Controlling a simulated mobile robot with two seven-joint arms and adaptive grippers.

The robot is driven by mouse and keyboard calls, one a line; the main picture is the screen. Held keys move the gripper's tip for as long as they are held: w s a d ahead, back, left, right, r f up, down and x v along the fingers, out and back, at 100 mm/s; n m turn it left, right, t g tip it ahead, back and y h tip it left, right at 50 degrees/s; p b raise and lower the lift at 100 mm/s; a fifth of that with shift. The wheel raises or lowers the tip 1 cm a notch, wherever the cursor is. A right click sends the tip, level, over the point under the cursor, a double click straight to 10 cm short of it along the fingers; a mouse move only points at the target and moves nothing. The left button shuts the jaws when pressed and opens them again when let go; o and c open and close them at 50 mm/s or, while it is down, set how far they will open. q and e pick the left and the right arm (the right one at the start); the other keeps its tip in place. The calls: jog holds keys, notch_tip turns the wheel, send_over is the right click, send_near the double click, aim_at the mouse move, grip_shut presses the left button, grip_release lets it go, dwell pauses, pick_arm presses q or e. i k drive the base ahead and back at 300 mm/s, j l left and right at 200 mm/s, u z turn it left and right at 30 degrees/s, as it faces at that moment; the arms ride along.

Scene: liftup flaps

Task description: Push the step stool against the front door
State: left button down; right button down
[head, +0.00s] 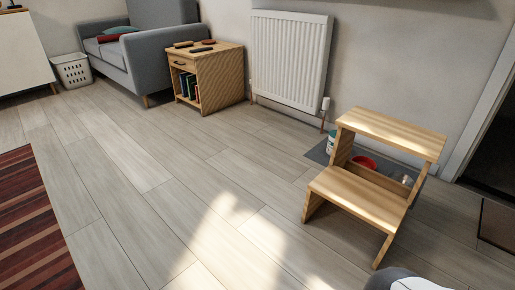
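A wooden step stool (358,195) with two steps stands upright on the floor at the right of the head view. Its lower step faces the front left and its upper step is at the back, near the wall. A grey and white rounded part, likely mine, shows at the bottom edge right of centre, in front of the stool. No gripper fingers are in view. No door leaf is clearly seen; a white frame with a dark opening (497,150) is at the right edge.
A grey mat (318,155) with a red bowl (364,162) and small containers lies behind the stool. A striped rug (35,225) lies left. The middle floor is clear.

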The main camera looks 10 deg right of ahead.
aim_at(383, 202)
jog(key=i+j+z, duration=0.3)
jog(key=i, duration=0.35)
jog(key=i+j+z, duration=0.35)
jog(key=i, duration=0.25)
jog(key=i+j+z, duration=0.3)
jog(key=i, duration=0.3)
jog(key=i+j+z, duration=0.7)
jog(key=i, duration=0.15)
jog(key=i+j+z, duration=0.35)
jog(key=j, duration=0.1)
